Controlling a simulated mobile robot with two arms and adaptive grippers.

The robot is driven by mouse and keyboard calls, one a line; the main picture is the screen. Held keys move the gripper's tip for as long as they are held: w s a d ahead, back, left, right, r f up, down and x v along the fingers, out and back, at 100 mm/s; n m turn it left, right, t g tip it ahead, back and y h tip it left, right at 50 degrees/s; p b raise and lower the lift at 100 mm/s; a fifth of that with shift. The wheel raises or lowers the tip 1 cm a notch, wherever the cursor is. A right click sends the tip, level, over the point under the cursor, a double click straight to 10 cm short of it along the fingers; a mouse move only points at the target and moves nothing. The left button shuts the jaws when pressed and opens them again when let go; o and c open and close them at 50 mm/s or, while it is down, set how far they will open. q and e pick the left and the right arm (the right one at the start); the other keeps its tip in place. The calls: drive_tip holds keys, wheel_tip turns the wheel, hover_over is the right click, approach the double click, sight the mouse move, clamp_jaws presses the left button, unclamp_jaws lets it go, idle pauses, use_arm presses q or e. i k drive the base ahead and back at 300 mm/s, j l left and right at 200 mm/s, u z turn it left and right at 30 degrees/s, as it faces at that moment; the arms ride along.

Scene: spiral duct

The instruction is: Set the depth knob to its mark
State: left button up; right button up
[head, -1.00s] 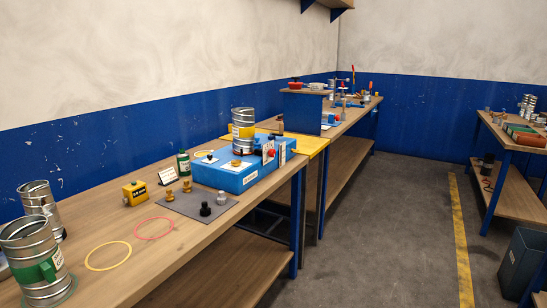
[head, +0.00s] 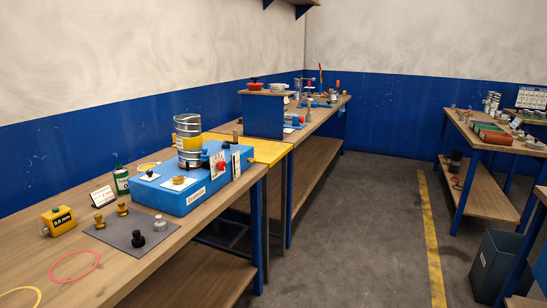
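A blue machine box (head: 195,184) stands on the wooden workbench (head: 150,245), with a banded metal duct piece (head: 188,132) upright on it. A brass knob (head: 179,180) sits on a white plate on its top. A red knob (head: 221,166) is near its right end, by white label plates and dark parts. I cannot tell which is the depth knob, and its mark is too small to read. Neither of my grippers is in view.
A grey mat (head: 128,231) holds brass, black and silver knobs. A yellow block marked 0.0 mm (head: 58,220), a green bottle (head: 121,180) and a red ring (head: 74,266) lie on the bench. The floor (head: 375,220) right of the bench is clear, with a dark bin (head: 498,265) farther right.

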sight(221, 165)
drive_tip(key=i+l+z, duration=0.2)
drive_tip(key=i, duration=0.65)
drive_tip(key=i+l+z, duration=0.25)
drive_tip(key=i, duration=0.55)
drive_tip(key=i+u, duration=0.4)
drive_tip(key=i+l+u, duration=0.15)
drive_tip(key=u, duration=0.2)
drive_tip(key=i+l+u, duration=0.15)
drive_tip(key=u, duration=0.25)
drive_tip(key=i+l+u, duration=0.4)
drive_tip(key=k+j, duration=0.05)
